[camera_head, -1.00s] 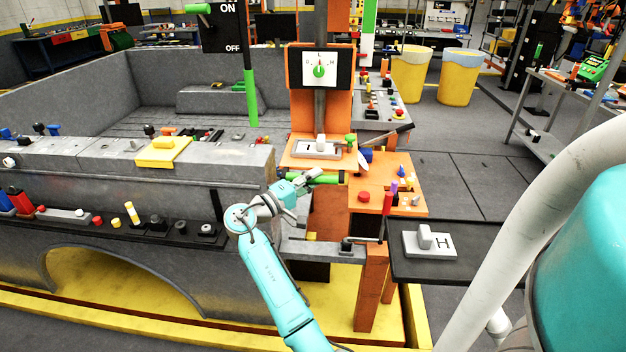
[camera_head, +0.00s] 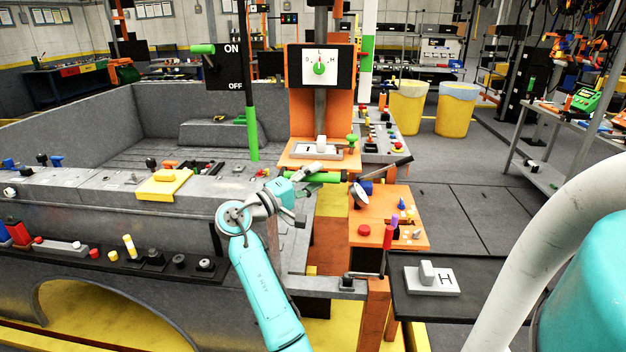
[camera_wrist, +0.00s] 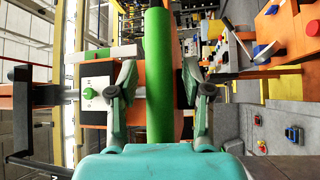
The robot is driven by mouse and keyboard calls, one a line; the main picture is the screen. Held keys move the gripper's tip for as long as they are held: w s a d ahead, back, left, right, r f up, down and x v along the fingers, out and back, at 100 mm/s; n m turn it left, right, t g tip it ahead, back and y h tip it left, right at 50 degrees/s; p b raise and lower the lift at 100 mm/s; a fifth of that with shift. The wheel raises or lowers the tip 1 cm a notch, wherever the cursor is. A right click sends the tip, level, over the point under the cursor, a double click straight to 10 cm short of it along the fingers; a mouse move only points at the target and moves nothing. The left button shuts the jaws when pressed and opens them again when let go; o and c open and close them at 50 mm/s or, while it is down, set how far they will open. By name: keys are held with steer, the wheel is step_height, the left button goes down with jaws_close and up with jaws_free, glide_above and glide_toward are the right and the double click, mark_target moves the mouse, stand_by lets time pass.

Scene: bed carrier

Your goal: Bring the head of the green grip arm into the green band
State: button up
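The green grip arm (camera_head: 325,178) lies level below the orange carriage (camera_head: 320,110) in the head view; its far end is dark. My gripper (camera_head: 303,185) is at its left part. In the wrist view the green grip (camera_wrist: 159,75) passes between the two spread fingers of my gripper (camera_wrist: 165,98), with a gap on each side. A green band (camera_head: 367,54) is on a white post behind and right of the carriage, higher in the picture than the grip. Another green section (camera_head: 252,133) is on a dark post at left. I cannot tell which band is meant.
The carriage bears a dial panel (camera_head: 320,67) and a white switch block (camera_head: 320,149). A grey bed (camera_head: 90,215) with knobs fills the left. An orange bench (camera_head: 385,218) with small parts and a dark shelf (camera_head: 405,298) with an H block stand at right.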

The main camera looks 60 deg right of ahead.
steer(key=v, duration=1.2)
stand_by(0.6)
